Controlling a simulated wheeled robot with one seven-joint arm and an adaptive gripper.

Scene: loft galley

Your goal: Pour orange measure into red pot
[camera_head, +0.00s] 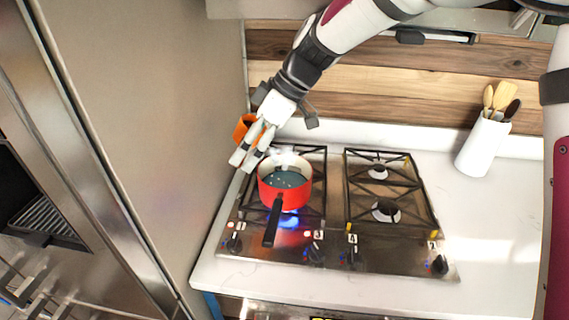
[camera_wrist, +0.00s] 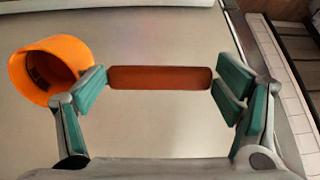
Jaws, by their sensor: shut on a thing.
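The orange measure (camera_head: 243,126) is in my gripper (camera_head: 250,148), just behind and left of the red pot in the head view. In the wrist view my gripper (camera_wrist: 160,85) is shut on its handle, a darker orange bar between the fingers. The measure's cup (camera_wrist: 45,70) lies beyond the left finger, with its mouth and something dark inside partly visible. I cannot tell how far it is tilted. The red pot (camera_head: 285,194) stands on the left side of the hob, its black handle pointing to the front. It holds dark bluish liquid with pale specks.
A blue flame (camera_head: 289,221) burns under the pot. The right burners (camera_head: 386,211) of the hob are empty. A white utensil holder (camera_head: 482,147) stands at the back right. A tall grey panel (camera_head: 165,110) is close on the left. The counter right of the hob is clear.

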